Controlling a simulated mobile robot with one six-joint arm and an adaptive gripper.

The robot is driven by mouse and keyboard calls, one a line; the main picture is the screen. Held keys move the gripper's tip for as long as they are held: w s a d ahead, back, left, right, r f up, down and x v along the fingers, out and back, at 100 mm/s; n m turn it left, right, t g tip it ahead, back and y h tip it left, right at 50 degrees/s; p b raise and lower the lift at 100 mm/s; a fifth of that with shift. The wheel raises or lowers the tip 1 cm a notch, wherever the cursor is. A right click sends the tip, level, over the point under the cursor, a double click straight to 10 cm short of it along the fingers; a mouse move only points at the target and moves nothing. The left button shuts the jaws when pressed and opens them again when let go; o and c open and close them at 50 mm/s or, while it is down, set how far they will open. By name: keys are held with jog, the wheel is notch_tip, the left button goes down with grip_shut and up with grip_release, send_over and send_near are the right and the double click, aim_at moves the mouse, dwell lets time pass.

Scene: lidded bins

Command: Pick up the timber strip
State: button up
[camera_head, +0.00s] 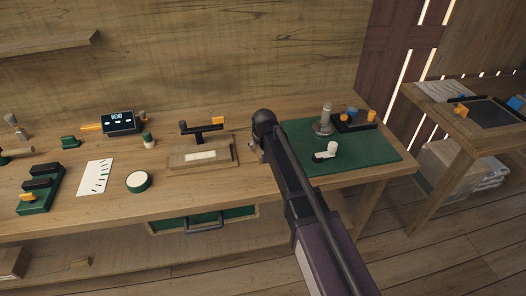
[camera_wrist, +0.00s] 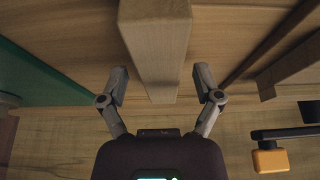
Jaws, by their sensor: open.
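The timber strip (camera_wrist: 157,50) is a pale wooden bar that runs from the top edge to the middle of the wrist view. My gripper (camera_wrist: 161,76) is open, with one finger on each side of the strip. Small gaps show between the fingers and the strip, so it is not gripped. In the head view my gripper (camera_head: 257,152) is low over the bench, between the wooden tray and the green mat. My arm hides most of the strip there.
The wooden tray (camera_head: 232,160) with a black-and-orange lever (camera_head: 218,121) above it stands left of my gripper. The green mat (camera_head: 375,148) on the right holds a grey post (camera_head: 325,118) and a white piece (camera_head: 326,151). A green-fronted drawer (camera_head: 172,224) is below the bench.

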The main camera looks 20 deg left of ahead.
dwell(0.4)
grip_shut()
jog(key=shift+r, duration=0.25)
notch_tip(320, 180, up, 3)
jog(key=p, duration=0.3)
jog(key=shift+f, duration=0.1)
jog(key=s+d, duration=0.3)
jog(key=s, duration=0.1)
jog(key=s+d+r+p, duration=0.1)
jog(key=s+d, duration=0.2)
jog(key=s, duration=0.1)
jog(key=s+d+p, duration=0.1)
jog(key=s+d, duration=0.3)
jog(key=shift+s+r, duration=0.3)
jog(key=shift+r, duration=0.1)
dwell(0.4)
jog(key=shift+s+a, duration=0.1)
